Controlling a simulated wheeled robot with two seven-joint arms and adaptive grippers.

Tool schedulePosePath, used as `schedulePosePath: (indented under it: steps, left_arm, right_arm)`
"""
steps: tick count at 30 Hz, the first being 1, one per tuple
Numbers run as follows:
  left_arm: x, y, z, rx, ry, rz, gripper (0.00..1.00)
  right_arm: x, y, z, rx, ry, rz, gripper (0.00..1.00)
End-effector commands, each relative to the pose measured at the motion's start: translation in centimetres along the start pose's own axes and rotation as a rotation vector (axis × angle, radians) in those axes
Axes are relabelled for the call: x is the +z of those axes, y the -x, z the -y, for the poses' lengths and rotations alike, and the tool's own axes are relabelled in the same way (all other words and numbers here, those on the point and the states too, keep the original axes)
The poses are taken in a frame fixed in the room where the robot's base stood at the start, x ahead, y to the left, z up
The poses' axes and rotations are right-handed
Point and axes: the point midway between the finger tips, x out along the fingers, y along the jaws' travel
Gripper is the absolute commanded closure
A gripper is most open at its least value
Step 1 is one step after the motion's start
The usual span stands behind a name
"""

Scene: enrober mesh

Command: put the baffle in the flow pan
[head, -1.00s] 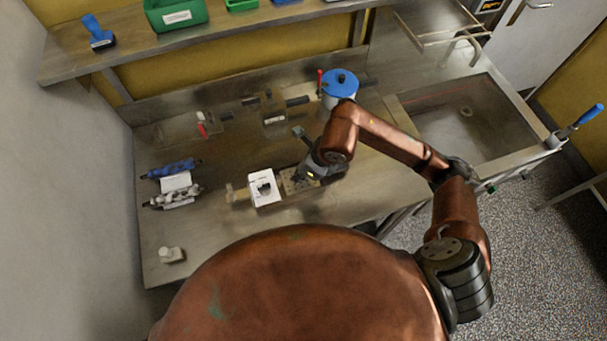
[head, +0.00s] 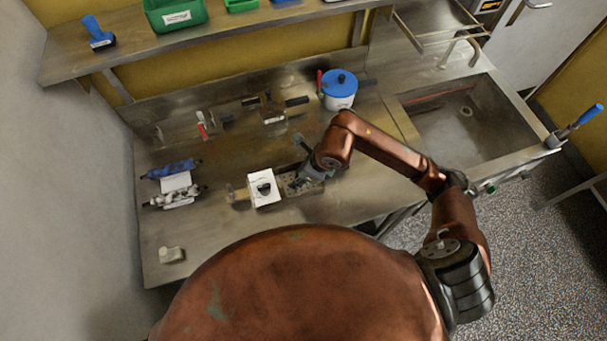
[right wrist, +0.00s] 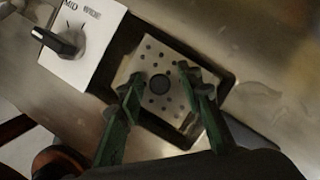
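The baffle (right wrist: 152,62) is a pale square plate with small holes and a dark round centre, seen in the right wrist view. It lies over or inside the dark-walled flow pan (right wrist: 228,82), with dark gaps along its edges; I cannot tell whether it rests flat on the bottom. My right gripper (right wrist: 163,78) has its two green fingers spread over the plate, one on each side of the dark centre, with nothing visible gripped between them. In the head view my right gripper (head: 304,180) is at the pan, partly hiding the plate. My left gripper is not in view.
A white box with a black knob (head: 262,188) stands just left of the pan. Rollers (head: 175,182) lie at left, and a sink (head: 465,115) is at right. The front left bench is mostly clear.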

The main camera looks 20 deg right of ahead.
Motion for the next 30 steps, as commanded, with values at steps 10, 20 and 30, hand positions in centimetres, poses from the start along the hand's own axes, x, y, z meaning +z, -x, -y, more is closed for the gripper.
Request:
schedulePosePath:
  steps: [10,20,30]
  left_arm:
    - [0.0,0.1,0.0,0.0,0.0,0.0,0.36]
    - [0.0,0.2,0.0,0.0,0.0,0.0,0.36]
    - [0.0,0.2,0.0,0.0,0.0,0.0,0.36]
  right_arm:
    - [0.1,2.0,0.1,-0.003,0.002,0.003,0.67]
    - [0.1,8.8,0.1,-0.004,0.002,0.002,0.67]
    - [0.0,12.0,0.0,-0.001,0.0,0.0,0.67]
